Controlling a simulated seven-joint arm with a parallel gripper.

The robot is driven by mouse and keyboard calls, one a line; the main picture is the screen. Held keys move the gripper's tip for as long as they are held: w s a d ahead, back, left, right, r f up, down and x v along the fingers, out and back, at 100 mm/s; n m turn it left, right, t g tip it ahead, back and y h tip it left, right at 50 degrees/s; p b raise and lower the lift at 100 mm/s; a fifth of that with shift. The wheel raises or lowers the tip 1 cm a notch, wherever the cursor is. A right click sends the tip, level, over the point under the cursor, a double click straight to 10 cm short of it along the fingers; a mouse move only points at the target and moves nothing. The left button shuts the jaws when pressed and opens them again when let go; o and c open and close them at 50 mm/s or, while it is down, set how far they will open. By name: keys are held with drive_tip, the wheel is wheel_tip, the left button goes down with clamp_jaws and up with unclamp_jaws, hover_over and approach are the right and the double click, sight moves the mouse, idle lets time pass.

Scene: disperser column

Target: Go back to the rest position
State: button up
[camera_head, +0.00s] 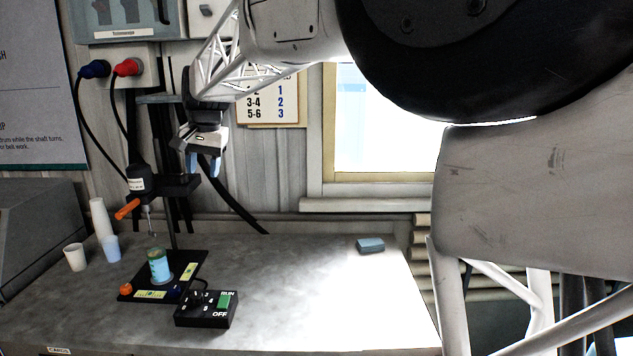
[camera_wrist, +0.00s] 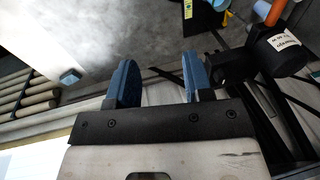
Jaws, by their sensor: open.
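My gripper (camera_head: 203,163) is raised in the air above the back of the bench, near the disperser column. Its two blue fingers (camera_wrist: 158,82) stand apart in the wrist view, with nothing between them. The disperser (camera_head: 138,180) has a dark motor head and an orange handle (camera_head: 127,209) on a stand. In the wrist view the motor head (camera_wrist: 280,50) is close to the right of my fingers. A teal container (camera_head: 159,266) stands on the black base below the shaft.
A black control box (camera_head: 206,309) with a dial and green switch sits at the front. Cups (camera_head: 75,257) stand at the left. A blue block (camera_head: 370,245) lies at the right on the bench (camera_head: 300,290), whose middle is clear. A window (camera_head: 385,130) is behind.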

drive_tip(key=s+d+f, duration=0.1)
drive_tip(key=s+d, duration=0.5)
drive_tip(key=d, duration=0.4)
drive_tip(key=s+d+f+t, duration=0.15)
drive_tip(key=s+d, duration=0.35)
drive_tip(key=d, duration=0.5)
drive_tip(key=s+d+f, duration=0.1)
drive_tip(key=s+d, duration=0.5)
drive_tip(key=d, duration=0.4)
drive_tip(key=s+d+f+h, duration=0.1)
drive_tip(key=s+d+f, duration=0.6)
drive_tip(key=s, duration=0.4)
drive_tip(key=s+d+f+h, duration=0.1)
drive_tip(key=s+d+f, duration=0.5)
drive_tip(key=s, duration=0.6)
drive_tip(key=shift+d+f, duration=0.4)
drive_tip(key=shift+d, duration=0.5)
drive_tip(key=shift+w, duration=0.1)
